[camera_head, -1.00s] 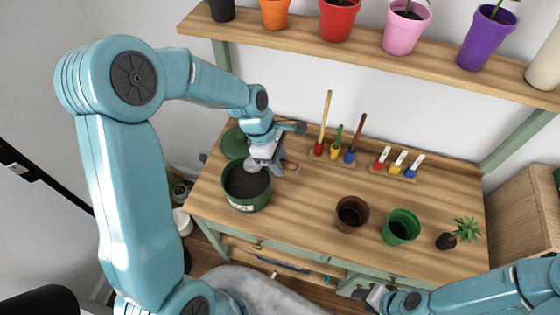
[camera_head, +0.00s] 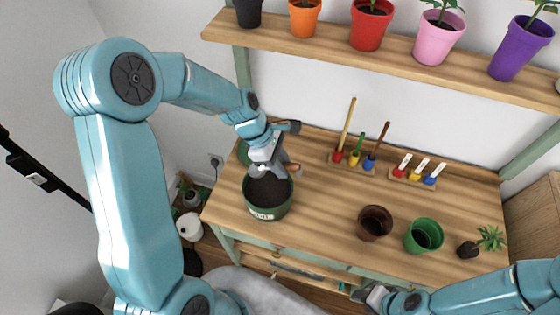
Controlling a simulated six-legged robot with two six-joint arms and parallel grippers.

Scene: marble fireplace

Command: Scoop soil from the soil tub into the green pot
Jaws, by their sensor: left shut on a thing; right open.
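The soil tub (camera_head: 267,212) is a dark green round tub with a pale label, filled with dark soil (camera_head: 270,190), at the left of the wooden bench. My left gripper (camera_head: 266,158) is above the tub's back edge, shut on a grey scoop (camera_head: 257,171) whose head is at the back left of the tub. The gripper partly hides the scoop, and I cannot tell whether it carries soil. The green pot (camera_head: 424,236) stands upright at the right of the bench; its inside looks dark. My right gripper (camera_head: 371,296) is open and empty in front of the bench's front edge.
A brown pot (camera_head: 375,223) stands left of the green pot, and a small plant with a dark root ball (camera_head: 468,249) lies right of it. Tool holders (camera_head: 354,159) and labelled markers (camera_head: 412,174) stand at the back. The bench between tub and brown pot is clear.

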